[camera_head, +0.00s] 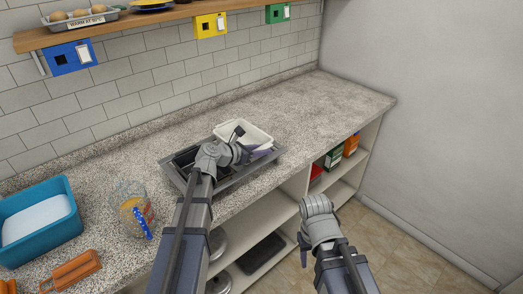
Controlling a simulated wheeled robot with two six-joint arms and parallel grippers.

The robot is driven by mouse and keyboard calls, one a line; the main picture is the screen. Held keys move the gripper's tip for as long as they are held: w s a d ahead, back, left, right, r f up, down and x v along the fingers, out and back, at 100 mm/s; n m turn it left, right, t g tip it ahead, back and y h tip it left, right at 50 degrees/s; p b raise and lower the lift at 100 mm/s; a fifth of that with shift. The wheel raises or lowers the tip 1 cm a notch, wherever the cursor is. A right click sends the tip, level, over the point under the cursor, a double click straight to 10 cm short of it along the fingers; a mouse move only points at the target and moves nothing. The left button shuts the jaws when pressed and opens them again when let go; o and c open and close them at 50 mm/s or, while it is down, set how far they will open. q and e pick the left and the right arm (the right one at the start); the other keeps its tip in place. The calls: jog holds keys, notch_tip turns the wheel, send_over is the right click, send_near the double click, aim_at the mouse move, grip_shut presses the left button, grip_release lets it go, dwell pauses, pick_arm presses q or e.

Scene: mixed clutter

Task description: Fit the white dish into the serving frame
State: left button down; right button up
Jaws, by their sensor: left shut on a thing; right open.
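The white dish (256,134) is over the right part of the grey serving frame (229,186) on the counter. My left gripper (240,137) is shut on the dish at its left side. The dish looks slightly tilted. I cannot tell whether it rests in the frame, because my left gripper and arm hide its near left side. The left part of the frame shows a dark opening (185,158), partly covered by my arm. My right gripper (317,205) is open and empty, in front of the counter and apart from the dish and the frame.
The speckled counter (315,103) is clear to the right. Open shelves below hold boxes (333,158). A wooden shelf (120,22) runs above.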

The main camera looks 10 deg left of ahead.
pick_arm(q)
jog(key=shift+f+b, duration=0.95)
jog(key=shift+f, duration=0.15)
jog(key=shift+c, duration=0.6)
grip_release()
jog(key=shift+r, duration=0.1)
notch_tip(320, 180, up, 7)
jog(key=p, duration=0.7)
